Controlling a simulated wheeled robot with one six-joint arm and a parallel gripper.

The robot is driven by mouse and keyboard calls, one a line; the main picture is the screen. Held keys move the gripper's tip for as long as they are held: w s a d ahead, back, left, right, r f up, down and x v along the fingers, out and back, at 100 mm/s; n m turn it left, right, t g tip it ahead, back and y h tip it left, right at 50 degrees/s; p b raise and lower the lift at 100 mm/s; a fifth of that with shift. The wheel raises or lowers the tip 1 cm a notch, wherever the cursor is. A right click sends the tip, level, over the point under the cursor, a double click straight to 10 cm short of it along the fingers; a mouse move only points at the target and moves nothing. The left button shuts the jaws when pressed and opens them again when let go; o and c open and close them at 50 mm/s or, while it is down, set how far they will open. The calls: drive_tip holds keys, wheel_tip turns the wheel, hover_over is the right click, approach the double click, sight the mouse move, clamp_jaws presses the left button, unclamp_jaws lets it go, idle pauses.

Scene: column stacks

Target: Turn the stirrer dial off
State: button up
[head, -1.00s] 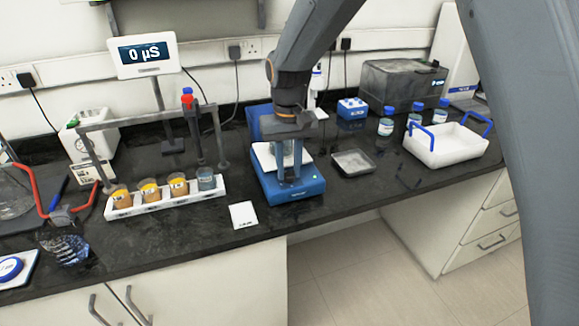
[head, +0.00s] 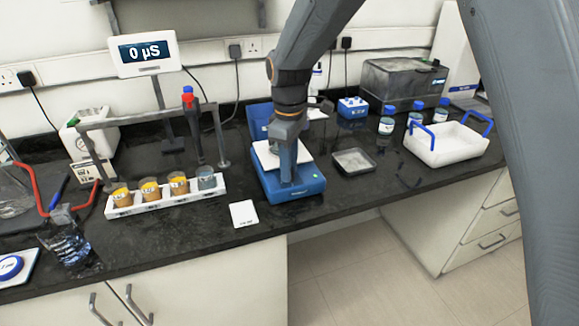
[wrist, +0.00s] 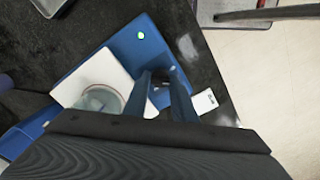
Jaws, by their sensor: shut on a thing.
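The blue stirrer (head: 311,188) stands on the bench with a white top plate (head: 265,155). A small green light glows on its front, clear in the wrist view (wrist: 141,35). A clear glass beaker (wrist: 100,98) is on the plate; my gripper mostly hides it in the head view. My gripper (head: 287,181) points down at the stirrer's front panel. I cannot read the dial's setting.
A white rack (head: 150,206) with several cups stands left of the stirrer, and a white card (head: 243,214) lies in front. A shallow grey tray (head: 354,161) is close on the right. A white carrier with blue handles (head: 446,146) is farther right.

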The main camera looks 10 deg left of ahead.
drive_tip(key=n, duration=0.4)
drive_tip(key=shift+w+r+n, duration=0.1)
drive_tip(key=shift+n, duration=0.2)
drive_tip(key=shift+n+b, duration=0.3)
drive_tip(key=shift+n, duration=1.4)
drive_tip(key=shift+w, duration=0.1)
drive_tip(key=o, duration=0.8)
drive_tip(key=shift+d, duration=0.1)
drive_tip(key=shift+c, duration=0.2)
wheel_tip(320, 180, up, 8)
drive_tip(key=shift+f+b, duration=0.1)
drive_tip(key=shift+b, duration=0.95)
